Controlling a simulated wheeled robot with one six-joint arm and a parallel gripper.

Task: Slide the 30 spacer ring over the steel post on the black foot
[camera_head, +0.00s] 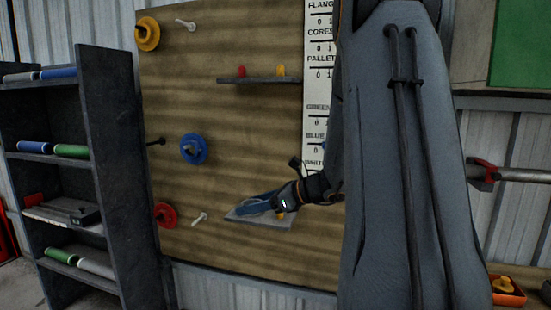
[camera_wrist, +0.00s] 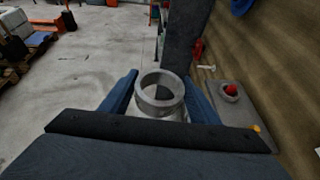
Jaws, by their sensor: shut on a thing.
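A grey ring (camera_wrist: 148,99) sits between the two blue fingers of my gripper (camera_wrist: 161,78) in the wrist view, its open hole facing the camera. The gripper is shut on it; no number is legible on the ring. In the head view my gripper (camera_head: 255,205) points left, just over a small grey shelf (camera_head: 233,217) on the wooden board; the ring is hard to make out there. A short dark peg (camera_head: 157,142) stands out at the board's left edge, well left of and above my gripper. I cannot tell if it is the steel post on the black foot.
The wooden board (camera_head: 230,120) also carries a blue wheel (camera_head: 193,149), a yellow wheel (camera_head: 147,34), a red wheel (camera_head: 165,215) and pale pegs (camera_head: 199,219). A dark rack (camera_head: 105,150) stands left.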

